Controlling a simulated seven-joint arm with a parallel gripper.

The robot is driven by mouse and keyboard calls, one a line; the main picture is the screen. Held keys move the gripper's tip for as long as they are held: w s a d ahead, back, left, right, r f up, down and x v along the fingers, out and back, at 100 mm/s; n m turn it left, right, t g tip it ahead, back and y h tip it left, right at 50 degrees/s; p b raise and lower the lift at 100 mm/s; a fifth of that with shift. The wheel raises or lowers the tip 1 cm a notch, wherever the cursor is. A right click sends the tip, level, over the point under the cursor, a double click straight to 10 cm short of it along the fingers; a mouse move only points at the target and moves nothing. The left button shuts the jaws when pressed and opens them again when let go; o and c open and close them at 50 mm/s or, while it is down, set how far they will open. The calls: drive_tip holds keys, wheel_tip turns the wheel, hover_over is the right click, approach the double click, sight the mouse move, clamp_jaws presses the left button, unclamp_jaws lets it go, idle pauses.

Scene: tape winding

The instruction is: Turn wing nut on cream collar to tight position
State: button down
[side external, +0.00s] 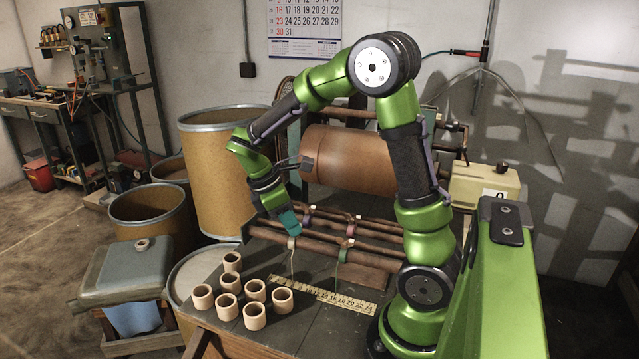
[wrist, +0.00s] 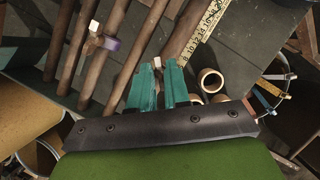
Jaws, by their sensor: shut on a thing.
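The cream collar (side external: 291,243) sits on the front rod on the bench, just below my teal fingertips. My gripper (side external: 290,221) reaches down to it from above and left. In the wrist view my gripper (wrist: 157,72) has its two teal fingers close around a small cream piece (wrist: 157,62) at the collar. I take this to be the wing nut; its shape and turn angle are mostly hidden by the fingers.
A green collar (side external: 350,243) and a purple collar (side external: 358,218) sit on rods to the right. Several cream cups (side external: 254,315) and a yellow ruler (side external: 340,298) lie on the bench in front.

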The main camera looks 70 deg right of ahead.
drive_tip(key=m+y, duration=0.1)
drive_tip(key=m, duration=0.2)
drive_tip(key=shift+w+d+m+g, duration=0.1)
drive_tip(key=shift+m+g, duration=0.3)
drive_tip(key=shift+d+m+y, duration=0.1)
drive_tip(key=shift+m+y, duration=0.8)
drive_tip(key=shift+m, duration=1)
drive_tip(key=c, duration=1.2)
unclamp_jaws()
drive_tip(key=v, duration=1.7)
drive_tip(key=shift+w+f, duration=0.15)
